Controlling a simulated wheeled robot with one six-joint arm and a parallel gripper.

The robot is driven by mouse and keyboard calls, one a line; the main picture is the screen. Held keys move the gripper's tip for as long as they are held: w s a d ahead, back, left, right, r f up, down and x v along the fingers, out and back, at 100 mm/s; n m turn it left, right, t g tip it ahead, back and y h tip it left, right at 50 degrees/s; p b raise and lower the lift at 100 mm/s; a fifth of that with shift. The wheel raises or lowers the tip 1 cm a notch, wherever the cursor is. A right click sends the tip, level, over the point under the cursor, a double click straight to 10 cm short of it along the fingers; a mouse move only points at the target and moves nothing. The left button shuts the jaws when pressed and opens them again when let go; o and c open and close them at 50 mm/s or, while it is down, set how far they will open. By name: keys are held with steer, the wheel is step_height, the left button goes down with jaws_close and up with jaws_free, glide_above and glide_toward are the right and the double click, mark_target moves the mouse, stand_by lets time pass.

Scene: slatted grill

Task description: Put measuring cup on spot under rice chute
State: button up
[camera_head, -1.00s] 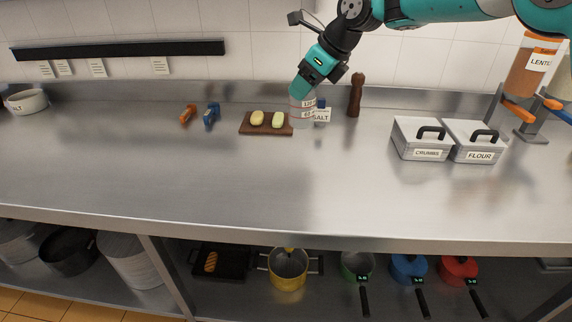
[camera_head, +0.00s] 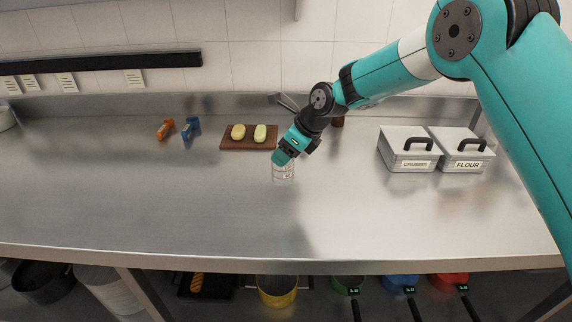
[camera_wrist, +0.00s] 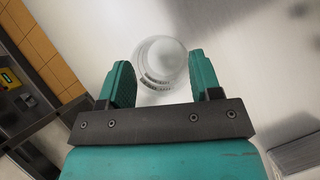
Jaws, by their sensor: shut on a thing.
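The clear measuring cup (camera_head: 283,174) with printed markings is held in my gripper (camera_head: 284,158) above or at the steel counter, in front of the cutting board. In the wrist view the round cup (camera_wrist: 162,64) sits between the two teal fingers of my gripper (camera_wrist: 163,80), which are shut on it. Whether the cup's base touches the counter I cannot tell. The rice chute and the spot under it are not visible in the current views.
A cutting board (camera_head: 232,146) with two pale oval items lies behind the cup. Boxes labelled CRUMBS (camera_head: 408,151) and FLOUR (camera_head: 462,152) stand to the right. Orange (camera_head: 165,130) and blue (camera_head: 190,130) items lie at left. The front counter is clear.

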mark_target(292, 162)
steer(key=shift+f+p, duration=0.45)
steer(key=shift+f, duration=2.1)
steer(key=shift+f, duration=0.1)
steer(key=o, duration=1.2)
